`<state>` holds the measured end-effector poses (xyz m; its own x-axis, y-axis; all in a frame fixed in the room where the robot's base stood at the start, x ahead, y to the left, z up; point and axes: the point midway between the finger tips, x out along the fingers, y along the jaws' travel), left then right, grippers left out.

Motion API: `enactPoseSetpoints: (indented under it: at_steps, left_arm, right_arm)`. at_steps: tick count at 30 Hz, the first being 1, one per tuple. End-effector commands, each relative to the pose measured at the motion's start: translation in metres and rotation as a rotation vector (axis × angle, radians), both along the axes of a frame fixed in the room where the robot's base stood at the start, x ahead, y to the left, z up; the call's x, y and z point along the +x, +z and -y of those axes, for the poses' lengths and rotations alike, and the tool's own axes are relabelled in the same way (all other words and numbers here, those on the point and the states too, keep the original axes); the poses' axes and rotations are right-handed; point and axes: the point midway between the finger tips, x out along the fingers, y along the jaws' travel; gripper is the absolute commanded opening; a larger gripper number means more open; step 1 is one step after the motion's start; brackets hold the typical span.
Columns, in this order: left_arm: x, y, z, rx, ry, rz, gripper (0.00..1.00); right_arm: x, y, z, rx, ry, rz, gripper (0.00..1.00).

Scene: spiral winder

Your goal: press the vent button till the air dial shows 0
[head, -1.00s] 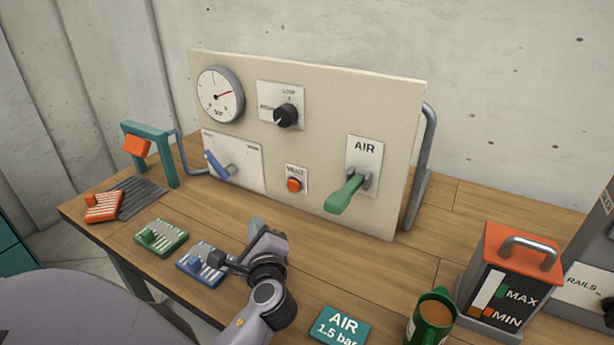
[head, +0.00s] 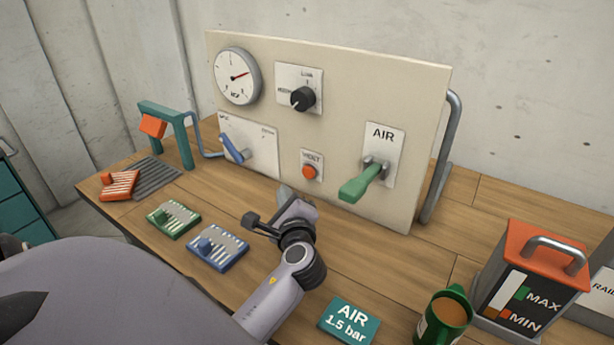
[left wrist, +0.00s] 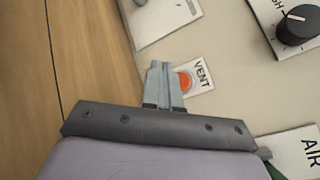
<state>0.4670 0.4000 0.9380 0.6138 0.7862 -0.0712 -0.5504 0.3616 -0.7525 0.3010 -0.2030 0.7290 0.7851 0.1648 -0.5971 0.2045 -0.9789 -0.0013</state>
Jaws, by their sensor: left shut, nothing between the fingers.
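The red vent button (head: 309,172) sits on a small white plate low on the cream panel (head: 330,75). It also shows in the left wrist view (left wrist: 184,81), partly covered by my fingers. The round air dial (head: 237,77) is at the panel's upper left, with its red needle pointing up and right; its numbers are too small to read. My left gripper (head: 283,190) is shut and empty, in front of the panel, below and left of the button. In the left wrist view its fingertips (left wrist: 160,66) appear beside the button; contact cannot be told. My right gripper is not in view.
A green AIR lever (head: 362,182) sticks out right of the button and a blue lever (head: 234,149) to the left. A black knob (head: 303,98) is above. A green mug (head: 443,315) and an orange-topped box (head: 530,280) stand at the right.

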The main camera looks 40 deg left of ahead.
Motion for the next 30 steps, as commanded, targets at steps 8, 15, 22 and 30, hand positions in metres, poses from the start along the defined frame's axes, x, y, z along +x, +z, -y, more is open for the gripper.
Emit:
enactPoseSetpoints:
  at_steps: [8, 15, 22, 30]
  left_arm:
    - [0.037, -0.001, -0.004, 0.001, 0.001, 0.000, 0.00]
    - [0.051, 0.000, -0.006, 0.001, 0.001, 0.000, 0.00]
    - [0.052, 0.000, -0.006, 0.001, 0.001, 0.000, 0.00]
    - [0.052, 0.000, -0.006, 0.001, 0.001, 0.000, 0.00]
  right_arm:
    - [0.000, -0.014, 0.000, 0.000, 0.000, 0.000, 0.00]
    - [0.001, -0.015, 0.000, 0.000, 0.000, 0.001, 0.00]
    - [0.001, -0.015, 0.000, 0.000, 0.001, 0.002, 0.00]
    - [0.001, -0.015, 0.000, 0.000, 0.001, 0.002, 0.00]
